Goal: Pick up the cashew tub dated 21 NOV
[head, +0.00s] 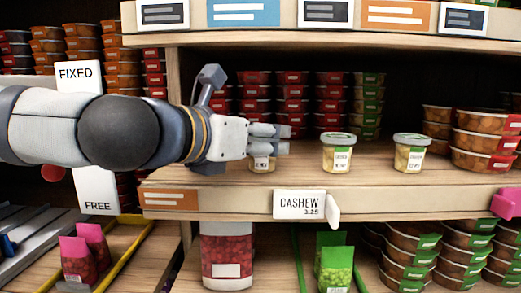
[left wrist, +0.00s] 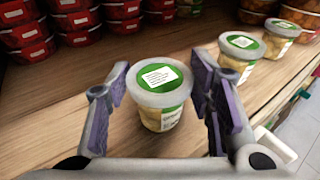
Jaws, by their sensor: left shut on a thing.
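Three small cashew tubs with clear sides, pale contents and green lids stand in a row on the middle shelf. My left gripper (head: 284,139) comes in from the left and is shut on the leftmost tub (head: 262,164), hiding its upper part. In the left wrist view this tub (left wrist: 163,98) sits upright between the two purple-padded fingers and looks to be on the shelf. The middle tub (head: 337,153) and the right tub (head: 410,152) stand apart to its right. The dates on the labels are too small to read. My right gripper is not in view.
Stacks of red tubs (head: 292,98) stand behind, and orange-brown tubs (head: 485,140) at the right. A cashew price tag (head: 300,204) hangs on the shelf's front edge (head: 400,208). The upper shelf (head: 320,38) lies above the arm. Bare shelf lies between the cashew tubs.

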